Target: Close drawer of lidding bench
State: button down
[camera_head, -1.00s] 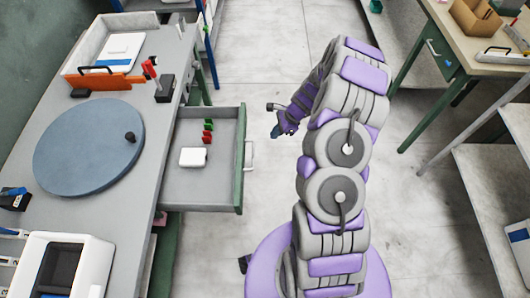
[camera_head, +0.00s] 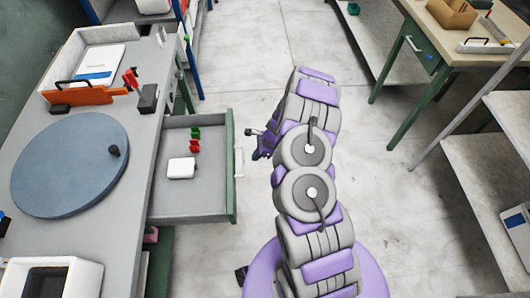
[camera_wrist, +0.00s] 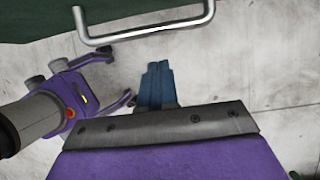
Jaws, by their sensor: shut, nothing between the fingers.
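The drawer (camera_head: 170,205) of the lidding bench (camera_head: 152,128) is pulled out to the right. It holds a white box and several small red and green pieces. Its green front with a light bar handle (camera_head: 239,162) faces my arm. In the wrist view the handle (camera_wrist: 150,38) crosses the top, in front of the dark green drawer front (camera_wrist: 35,18). My gripper (camera_wrist: 157,68) has its blue fingers together and empty, just short of the handle and apart from it. In the head view my gripper (camera_head: 257,154) is just right of the drawer front, partly hidden by my arm.
A large blue-grey disc (camera_head: 70,165), an orange piece (camera_head: 80,95) and a white tray lie on the bench top. A second table with a green drawer (camera_head: 418,42) and shelves stand at the right. Bare concrete floor lies between.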

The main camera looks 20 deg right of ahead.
jog(key=shift+w+a+r, duration=0.2)
jog(key=shift+a, duration=0.4)
jog(key=shift+w+a+r, duration=0.15)
jog(key=shift+a, duration=0.4)
jog(key=shift+d, duration=0.15)
